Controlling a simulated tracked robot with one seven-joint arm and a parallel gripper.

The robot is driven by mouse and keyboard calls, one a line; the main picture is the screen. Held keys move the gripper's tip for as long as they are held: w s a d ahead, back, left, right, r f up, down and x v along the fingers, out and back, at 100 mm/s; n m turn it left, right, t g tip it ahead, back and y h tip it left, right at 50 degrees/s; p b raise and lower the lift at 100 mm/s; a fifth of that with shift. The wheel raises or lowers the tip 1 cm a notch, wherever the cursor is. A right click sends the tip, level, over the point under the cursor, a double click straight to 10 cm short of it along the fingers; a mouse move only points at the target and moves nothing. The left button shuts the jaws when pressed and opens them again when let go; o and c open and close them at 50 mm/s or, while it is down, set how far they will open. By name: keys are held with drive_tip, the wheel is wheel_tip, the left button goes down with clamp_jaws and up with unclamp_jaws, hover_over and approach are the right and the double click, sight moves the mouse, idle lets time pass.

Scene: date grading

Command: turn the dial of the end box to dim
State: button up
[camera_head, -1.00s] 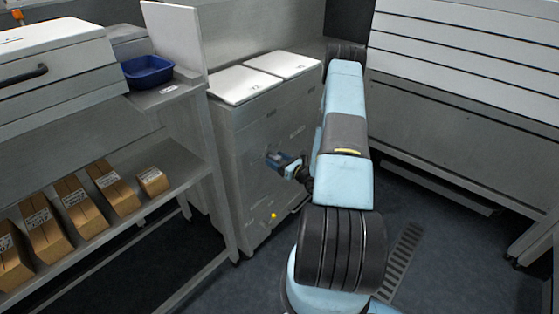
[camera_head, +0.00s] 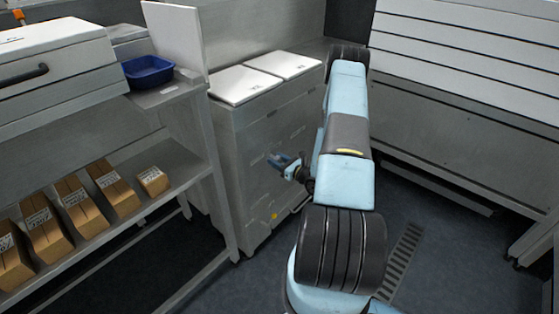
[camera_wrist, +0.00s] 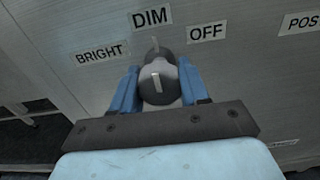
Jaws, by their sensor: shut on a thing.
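The end box (camera_head: 250,150) is a grey cabinet with white lids, left of my arm in the head view. Its front panel fills the wrist view (camera_wrist: 225,75). The dark round dial (camera_wrist: 162,62) carries a pale mark that points up, roughly to the DIM label (camera_wrist: 151,17). The BRIGHT label (camera_wrist: 102,52) is to its left and the OFF label (camera_wrist: 206,32) to its right. My gripper (camera_wrist: 158,80) is shut on the dial, one blue finger on each side. In the head view my gripper (camera_head: 285,162) is at the box's front, and the dial is hidden.
A steel shelf bench (camera_head: 185,165) stands left of the box, with a blue tub (camera_head: 148,70) on top and several cardboard boxes (camera_head: 75,205) below. A yellow spot (camera_head: 274,216) is low on the box front. A slatted panel machine (camera_head: 470,50) stands at the right.

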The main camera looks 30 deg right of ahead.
drive_tip(key=shift+d, duration=0.15)
drive_tip(key=o, duration=1.1)
drive_tip(key=shift+c, duration=0.2)
drive_tip(key=v, duration=1.3)
drive_tip(key=shift+s, duration=0.35)
